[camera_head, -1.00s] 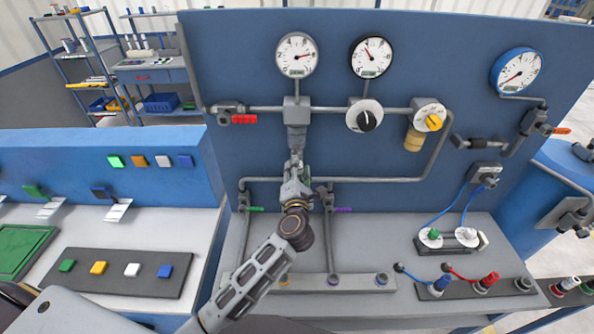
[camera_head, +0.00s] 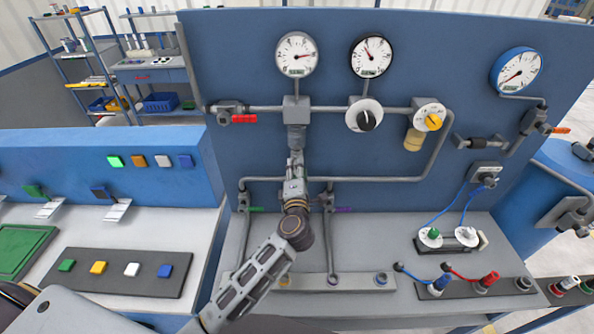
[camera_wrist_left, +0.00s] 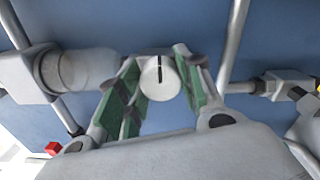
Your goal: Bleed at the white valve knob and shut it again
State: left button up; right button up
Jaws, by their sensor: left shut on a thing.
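The white valve knob (camera_wrist_left: 159,78) is a round white cap with a black mark, which stands upright in the left wrist view. My left gripper (camera_wrist_left: 163,85) has its green-padded fingers closed on either side of the knob. In the head view my left gripper (camera_head: 296,163) reaches up to the pipework below the left white gauge (camera_head: 297,54), and it hides the knob there. My right gripper is not in view.
A black-rimmed gauge (camera_head: 371,55) and a black dial (camera_head: 367,116) are to the right of my gripper. A red-handled valve (camera_head: 243,119) is to the left. Green (camera_head: 257,210) and purple (camera_head: 343,210) handles flank my wrist below.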

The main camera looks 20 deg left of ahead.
pick_arm(q)
jog(key=o, duration=1)
jog(key=shift+o, duration=0.2)
jog(key=v, duration=1.2)
dwell(0.6)
